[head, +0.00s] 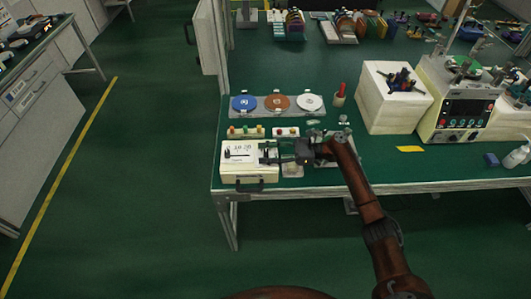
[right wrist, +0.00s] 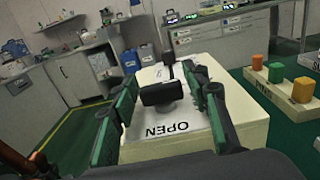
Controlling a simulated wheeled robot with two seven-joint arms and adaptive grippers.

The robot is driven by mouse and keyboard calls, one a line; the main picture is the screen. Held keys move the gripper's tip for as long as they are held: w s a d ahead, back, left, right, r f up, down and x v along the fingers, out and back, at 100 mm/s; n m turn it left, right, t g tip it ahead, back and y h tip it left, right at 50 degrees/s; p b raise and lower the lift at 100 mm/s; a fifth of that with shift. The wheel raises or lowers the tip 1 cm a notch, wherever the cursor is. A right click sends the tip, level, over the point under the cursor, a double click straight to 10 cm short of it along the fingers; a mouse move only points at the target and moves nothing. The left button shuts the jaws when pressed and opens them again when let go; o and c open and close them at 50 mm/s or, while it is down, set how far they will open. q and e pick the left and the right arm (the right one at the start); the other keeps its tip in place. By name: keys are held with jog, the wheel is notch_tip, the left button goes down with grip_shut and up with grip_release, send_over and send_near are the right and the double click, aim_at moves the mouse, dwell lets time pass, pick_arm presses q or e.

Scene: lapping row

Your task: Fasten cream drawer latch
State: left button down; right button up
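The cream drawer box (head: 237,172) stands at the front left corner of the green bench, with a printed label on top and a dark handle (head: 249,185) on its front. My right gripper (head: 268,152) reaches over its right end. In the right wrist view the cream box (right wrist: 190,134) shows the word OPEN on its top. A black latch part (right wrist: 161,94) with a broad near end sits between the fingers of my right gripper (right wrist: 163,100). The fingers are spread with gaps beside the part; contact cannot be told. My left gripper is not in view.
A tray of blue, orange and white discs (head: 277,104) lies behind the box. Small coloured blocks (head: 246,131) stand between them. A large cream block (head: 390,105) and a control unit (head: 462,110) are to the right. The bench edge is close in front.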

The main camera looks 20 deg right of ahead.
jog(key=shift+o, duration=1)
jog(key=shift+d, duration=0.1)
jog(key=v, duration=1.2)
